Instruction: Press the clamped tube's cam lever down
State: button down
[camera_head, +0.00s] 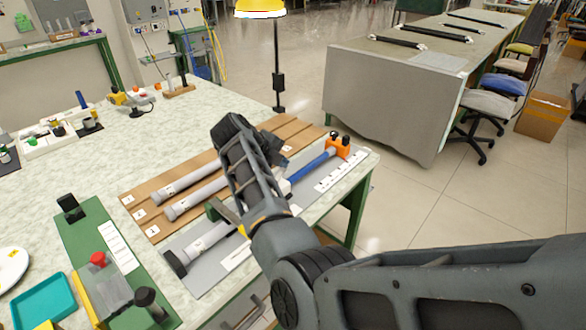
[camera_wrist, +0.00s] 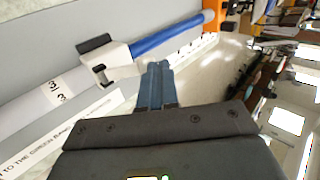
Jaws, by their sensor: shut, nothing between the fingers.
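The clamped tube (camera_head: 212,238) lies on a grey plate at the table's near edge, its label reading 3 in the wrist view (camera_wrist: 32,105). A white collar (camera_wrist: 112,62) with a dark lever-like piece (camera_wrist: 94,43) sits where the tube meets a blue rod (camera_wrist: 165,38). The rod (camera_head: 312,166) runs to an orange block (camera_head: 338,148). My gripper (camera_wrist: 158,66) is shut and empty, its fingertips just right of the collar beside the blue rod; I cannot tell whether they touch. In the head view my arm hides the collar and lever.
Two more grey tubes (camera_head: 172,187) lie on brown boards (camera_head: 138,190) behind. A green fixture (camera_head: 82,228) with a red knob (camera_head: 97,258) and a teal tray (camera_head: 43,300) stand at left. A lamp pole (camera_head: 277,60) rises behind. White label strips (camera_wrist: 108,105) run alongside the tube.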

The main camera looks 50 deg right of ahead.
jog(key=shift+d+f, duration=0.1)
jog(key=shift+f, duration=0.05)
jog(key=shift+w+f, duration=0.1)
jog(key=shift+r+p, duration=0.95)
jog(key=shift+p, duration=0.05)
notch_tip(320, 180, up, 5)
jog(key=a+p, duration=0.2)
jog(key=p, duration=0.1)
notch_tip(320, 180, up, 9)
jog(key=b, duration=0.1)
send_over(278, 177)
jog(key=shift+a+f, duration=0.15)
jog(key=shift+a, duration=0.05)
